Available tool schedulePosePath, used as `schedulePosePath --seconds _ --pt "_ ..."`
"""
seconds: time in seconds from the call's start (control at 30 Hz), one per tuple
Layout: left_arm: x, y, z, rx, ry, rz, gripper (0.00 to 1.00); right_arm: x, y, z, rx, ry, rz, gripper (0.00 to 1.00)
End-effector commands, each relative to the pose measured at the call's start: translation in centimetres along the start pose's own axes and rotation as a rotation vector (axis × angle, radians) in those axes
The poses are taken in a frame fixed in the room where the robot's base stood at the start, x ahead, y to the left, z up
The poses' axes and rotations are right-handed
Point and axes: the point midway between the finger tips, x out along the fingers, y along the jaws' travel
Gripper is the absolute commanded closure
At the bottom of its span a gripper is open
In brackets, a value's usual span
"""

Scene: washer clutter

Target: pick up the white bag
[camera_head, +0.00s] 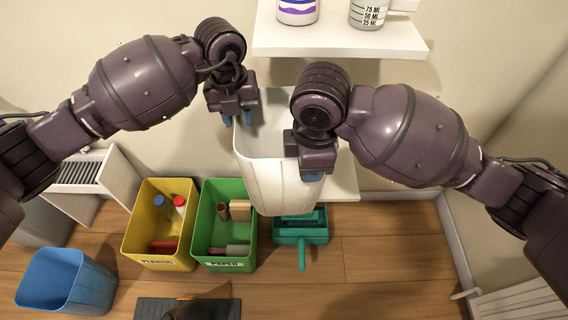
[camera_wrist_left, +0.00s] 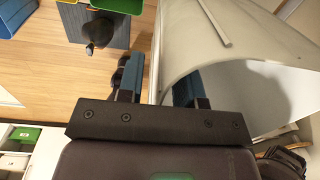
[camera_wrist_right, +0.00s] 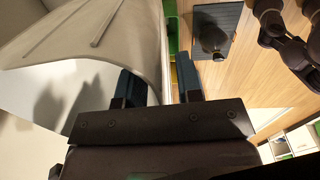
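The white bag (camera_head: 275,175) is a tall, open-topped, stiff-looking container in the middle of the head view. Its wall also shows in the left wrist view (camera_wrist_left: 225,35) and the right wrist view (camera_wrist_right: 90,40). My left gripper (camera_head: 238,119) is at its left rim, one finger inside and one outside, with gaps beside the wall. My right gripper (camera_head: 312,176) straddles the rim at the right, its fingers also apart. Both are open. The bag's base partly covers a lower shelf and a teal object; whether it rests on the shelf I cannot tell.
A white shelf (camera_head: 340,40) with bottles is above and behind. A yellow bin (camera_head: 136,237), a green bin (camera_head: 203,240) and a blue bin (camera_head: 68,282) stand on the floor at left. A teal object (camera_head: 301,231) is below the bag.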

Motion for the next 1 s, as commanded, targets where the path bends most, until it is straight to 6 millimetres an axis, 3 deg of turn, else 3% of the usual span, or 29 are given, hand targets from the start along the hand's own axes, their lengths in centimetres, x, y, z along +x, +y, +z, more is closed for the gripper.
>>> schedulePosePath --seconds 0.1,0.33,0.77,1.0 --pt "0.0 0.0 0.0 0.000 0.000 0.000 0.67 0.0 0.0 0.0 0.000 0.000 0.000 0.67" --pt "0.0 0.0 0.0 0.000 0.001 0.000 1.00 0.0 0.0 0.0 0.000 0.000 0.000 1.00" --pt "-0.3 0.0 0.1 0.000 -0.003 0.000 1.00 -0.2 0.1 0.0 0.000 0.000 0.003 1.00" --pt "-2.9 -0.2 0.4 0.002 -0.034 -0.002 1.00 -2.5 0.5 0.0 0.000 -0.002 0.033 1.00"
